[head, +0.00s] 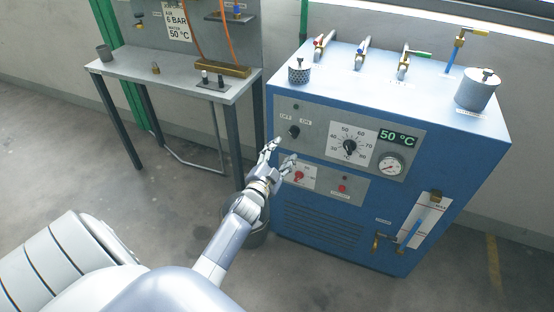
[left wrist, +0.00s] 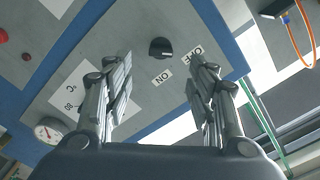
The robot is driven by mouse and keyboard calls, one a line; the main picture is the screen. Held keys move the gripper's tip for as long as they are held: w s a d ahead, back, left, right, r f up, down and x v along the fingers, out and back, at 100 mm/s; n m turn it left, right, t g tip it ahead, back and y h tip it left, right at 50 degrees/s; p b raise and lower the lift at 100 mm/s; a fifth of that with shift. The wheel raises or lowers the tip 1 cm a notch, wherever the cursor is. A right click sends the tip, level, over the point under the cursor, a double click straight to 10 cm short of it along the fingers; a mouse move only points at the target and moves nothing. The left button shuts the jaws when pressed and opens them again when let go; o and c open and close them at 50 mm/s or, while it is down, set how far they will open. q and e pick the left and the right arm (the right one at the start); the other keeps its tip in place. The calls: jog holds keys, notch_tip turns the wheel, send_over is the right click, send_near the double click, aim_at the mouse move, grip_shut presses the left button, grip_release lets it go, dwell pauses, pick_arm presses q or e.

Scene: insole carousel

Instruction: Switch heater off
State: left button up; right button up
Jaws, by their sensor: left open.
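The black heater switch knob (head: 294,131) sits on the grey panel at the upper left of the blue heater cabinet's front (head: 440,140). My left gripper (head: 284,150) is open just in front of and below the knob in the head view. In the left wrist view its fingers (left wrist: 162,62) are spread to either side of the knob, apparently not touching it. My right gripper is not in view.
Valves and two metal pots stand on the cabinet top. A workbench (head: 165,72) stands to the left.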

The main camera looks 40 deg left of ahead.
pick_arm(q)
jog(key=shift+v, duration=1.4)
jog(key=s+d+f+n+g+h, duration=0.1)
jog(key=s+d+f+g, duration=0.2)
jog(key=s+f, duration=0.55)
jog(key=s+d+f+g+h, duration=0.1)
jog(key=s+d+f+g, duration=0.25)
jog(key=f, duration=0.95)
jog(key=s+d+f+n+g+h, duration=0.15)
jog(key=s+d+f, duration=0.3)
jog(key=f, duration=0.65)
jog(key=s+d+f+g, duration=0.2)
jog(key=s+f, duration=0.3)
jog(key=s, duration=0.6)
jog(key=s+d+f+n+g, duration=0.1)
jog(key=s+f+g, duration=0.2)
jog(key=s, duration=0.8)
jog(key=s+d+f+g, duration=0.2)
jog(key=s+f, duration=0.5)
jog(key=s, duration=0.4)
jog(key=shift+s+d+f+g, duration=0.2)
jog(key=shift+d+f+g, duration=0.2)
jog(key=shift+g, duration=0.4)
